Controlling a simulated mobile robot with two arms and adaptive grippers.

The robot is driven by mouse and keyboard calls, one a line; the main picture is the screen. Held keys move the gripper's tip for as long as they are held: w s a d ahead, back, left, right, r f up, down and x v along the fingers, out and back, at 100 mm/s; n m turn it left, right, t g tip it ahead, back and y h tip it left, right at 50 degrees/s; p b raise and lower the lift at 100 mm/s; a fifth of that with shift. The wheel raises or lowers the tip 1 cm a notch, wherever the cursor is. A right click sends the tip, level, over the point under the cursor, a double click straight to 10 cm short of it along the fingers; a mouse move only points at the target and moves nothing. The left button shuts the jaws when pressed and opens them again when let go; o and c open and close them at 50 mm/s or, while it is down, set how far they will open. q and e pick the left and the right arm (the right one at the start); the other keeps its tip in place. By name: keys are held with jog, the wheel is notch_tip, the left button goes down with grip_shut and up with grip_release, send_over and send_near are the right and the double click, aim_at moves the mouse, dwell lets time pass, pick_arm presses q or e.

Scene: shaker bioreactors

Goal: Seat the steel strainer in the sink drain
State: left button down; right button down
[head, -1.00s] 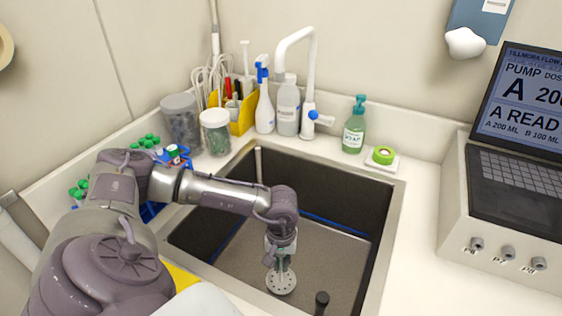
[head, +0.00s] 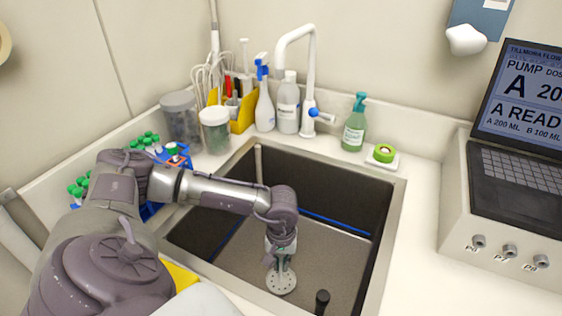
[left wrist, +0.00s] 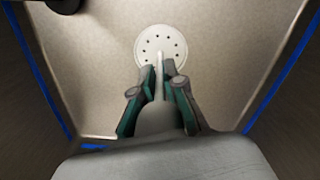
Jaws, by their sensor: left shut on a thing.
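The steel strainer (head: 281,282) is a round, pale disc with a ring of small holes and an upright stem. It is low in the sink (head: 330,238), near the front. In the left wrist view the strainer (left wrist: 160,42) lies face-on beyond the fingertips. My left gripper (head: 281,262) points down above the disc. Its fingers (left wrist: 161,75) are shut on the stem. My right gripper is not in view.
The white faucet (head: 308,80), spray bottle (head: 265,106) and soap bottle (head: 355,125) stand behind the sink. A tube rack (head: 177,157) is at left. The pump unit (head: 500,225) is at right.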

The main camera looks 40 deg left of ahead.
pick_arm(q)
jog(key=shift+f, duration=0.2)
jog(key=c, duration=1.2)
grip_release()
notch_tip(320, 180, up, 12)
jog(key=shift+w+a+r, duration=0.1)
